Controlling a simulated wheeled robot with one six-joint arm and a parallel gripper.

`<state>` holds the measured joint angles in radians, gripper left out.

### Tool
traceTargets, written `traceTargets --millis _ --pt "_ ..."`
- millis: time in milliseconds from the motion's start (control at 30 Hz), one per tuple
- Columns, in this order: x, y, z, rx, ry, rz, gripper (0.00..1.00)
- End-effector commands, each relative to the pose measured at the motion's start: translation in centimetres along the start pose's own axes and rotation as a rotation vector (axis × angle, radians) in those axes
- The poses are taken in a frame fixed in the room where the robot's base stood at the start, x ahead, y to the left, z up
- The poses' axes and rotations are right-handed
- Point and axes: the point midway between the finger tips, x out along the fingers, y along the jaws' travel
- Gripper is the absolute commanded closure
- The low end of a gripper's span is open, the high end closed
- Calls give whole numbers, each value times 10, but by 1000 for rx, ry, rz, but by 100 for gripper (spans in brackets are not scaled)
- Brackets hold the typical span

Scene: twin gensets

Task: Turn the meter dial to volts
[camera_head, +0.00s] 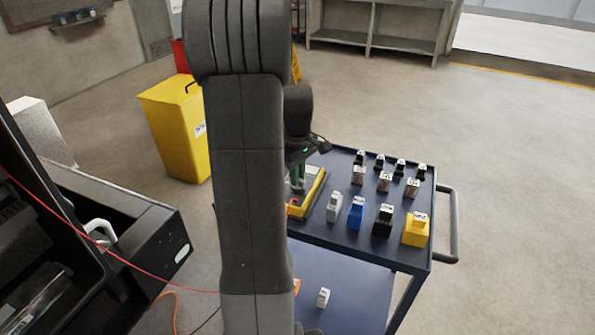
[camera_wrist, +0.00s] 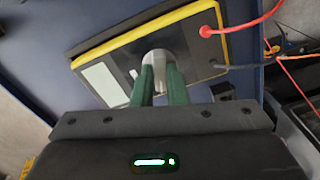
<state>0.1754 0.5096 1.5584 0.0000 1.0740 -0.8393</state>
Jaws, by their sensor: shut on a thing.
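The meter (camera_head: 312,195) is a yellow-edged instrument on the blue cart top, partly hidden behind my arm in the head view. In the wrist view the meter (camera_wrist: 112,82) lies tilted across the picture, with a pale screen at its left. Its round grey dial (camera_wrist: 158,60) sits near the middle of the face. My gripper (camera_wrist: 160,72) has green fingers shut on the dial from either side. The gripper (camera_head: 297,178) also shows at the meter in the head view. The dial's markings and pointer cannot be read.
A red lead (camera_wrist: 207,31) and a black lead plug into the meter's right end. The blue cart (camera_head: 345,240) holds several small blocks right of the meter. A yellow bin (camera_head: 172,130) stands behind left. A dark machine (camera_head: 110,225) is at left, with a red cable crossing.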

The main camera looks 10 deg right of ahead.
Motion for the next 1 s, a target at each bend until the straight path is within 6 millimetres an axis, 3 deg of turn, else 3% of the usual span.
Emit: traceTargets --millis 500,1000 --pt "-1 0 0 374 1 1 100" --pt "0 0 0 474 1 1 100"
